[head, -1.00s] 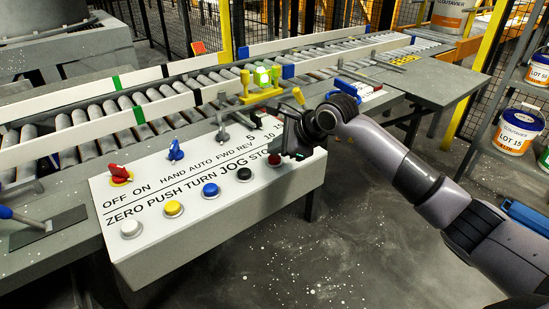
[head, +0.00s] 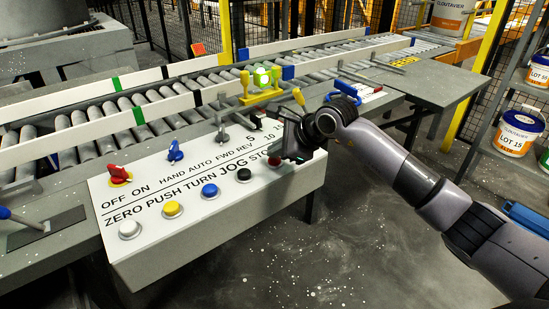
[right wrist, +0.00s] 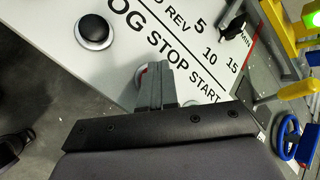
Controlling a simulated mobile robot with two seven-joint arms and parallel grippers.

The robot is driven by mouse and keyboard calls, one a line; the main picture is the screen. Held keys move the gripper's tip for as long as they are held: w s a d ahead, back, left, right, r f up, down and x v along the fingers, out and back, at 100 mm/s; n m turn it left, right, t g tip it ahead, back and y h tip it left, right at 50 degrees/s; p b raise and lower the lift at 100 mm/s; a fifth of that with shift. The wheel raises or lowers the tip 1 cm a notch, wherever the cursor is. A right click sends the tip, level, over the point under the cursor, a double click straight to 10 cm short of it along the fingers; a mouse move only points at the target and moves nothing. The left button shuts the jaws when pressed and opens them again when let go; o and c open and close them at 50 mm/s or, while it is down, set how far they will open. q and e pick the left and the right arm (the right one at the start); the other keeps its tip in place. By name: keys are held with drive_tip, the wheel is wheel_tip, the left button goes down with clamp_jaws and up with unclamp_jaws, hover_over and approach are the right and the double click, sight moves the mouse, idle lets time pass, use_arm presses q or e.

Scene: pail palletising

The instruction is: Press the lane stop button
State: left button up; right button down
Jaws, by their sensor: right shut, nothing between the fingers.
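The white control panel (head: 150,245) carries a row of buttons along its front. The red button (head: 274,161) sits at the right end of the visible row, below the STOP lettering. My right gripper (head: 297,159) is shut and empty, with its fingertips at the red button. In the right wrist view the shut fingers (right wrist: 158,72) cover most of the red button, and only a thin red and pale edge (right wrist: 141,74) shows beside them. I cannot tell whether the fingertips touch it or whether it is pressed in. My left gripper is not in view.
The black button (head: 243,175) is left of the red one, then the blue (head: 210,191), yellow (head: 172,209) and white (head: 130,229) buttons. Selector knobs stand behind them. A roller conveyor (head: 150,110) runs behind the panel, with a lit green lamp (head: 262,77).

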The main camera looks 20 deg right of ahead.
sight(277, 161)
drive_tip(key=shift+f, duration=0.2)
idle(0.3)
drive_tip(key=shift+r+p, duration=0.5)
drive_tip(key=shift+r, duration=0.45)
drive_tip(key=shift+r+p, duration=1.55)
drive_tip(key=shift+r, duration=1)
